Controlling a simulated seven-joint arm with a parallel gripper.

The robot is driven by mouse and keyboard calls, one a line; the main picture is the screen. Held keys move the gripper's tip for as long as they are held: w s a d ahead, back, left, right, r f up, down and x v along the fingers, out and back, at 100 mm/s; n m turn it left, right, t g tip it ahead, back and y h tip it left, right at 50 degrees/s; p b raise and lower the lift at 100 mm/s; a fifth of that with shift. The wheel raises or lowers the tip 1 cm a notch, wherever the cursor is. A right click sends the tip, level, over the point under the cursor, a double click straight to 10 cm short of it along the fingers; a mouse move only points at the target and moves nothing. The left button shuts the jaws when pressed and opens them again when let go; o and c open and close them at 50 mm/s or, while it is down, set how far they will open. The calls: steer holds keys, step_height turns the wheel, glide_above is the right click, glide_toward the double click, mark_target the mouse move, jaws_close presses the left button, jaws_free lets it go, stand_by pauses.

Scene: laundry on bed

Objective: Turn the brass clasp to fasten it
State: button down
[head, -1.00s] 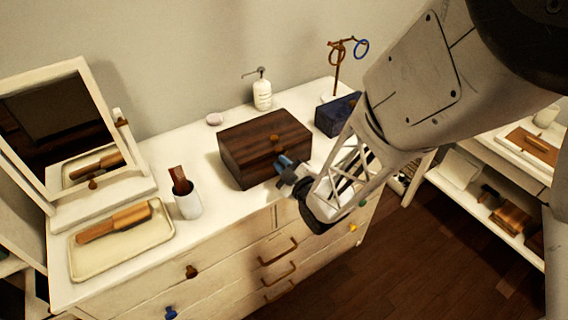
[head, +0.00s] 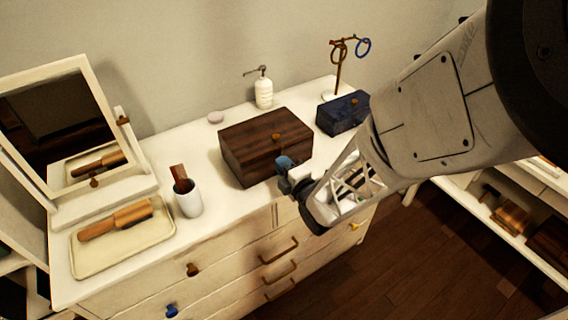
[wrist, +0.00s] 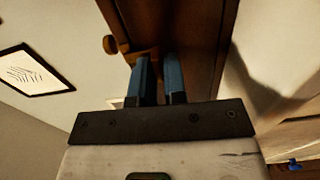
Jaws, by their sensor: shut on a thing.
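A dark brown wooden box (head: 262,150) with a small round knob (head: 277,136) at its upper front sits on the white dresser. My gripper (head: 286,164) is at the box's front face, below the knob, with its blue fingers close together. In the wrist view my gripper (wrist: 160,74) reaches the box front (wrist: 190,35), and the knob (wrist: 110,44) is just left of the fingers. The brass clasp (wrist: 138,54) appears as a small brownish piece at the fingertips, and the fingers are shut on it. They hide most of it, so its exact angle is unclear.
A dark blue box (head: 342,113) stands behind and right, near a ring stand (head: 338,75). A white pump bottle (head: 263,92) is behind the brown box.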

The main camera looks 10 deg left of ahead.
stand_by(0.3)
steer(key=c, duration=1.3)
jaws_free()
steer(key=shift+o, duration=0.2)
steer(key=shift+d, duration=0.1)
steer(key=v, duration=0.7)
steer(key=shift+s+d, duration=0.2)
steer(key=shift+s, duration=0.1)
steer(key=shift+w+r, duration=0.1)
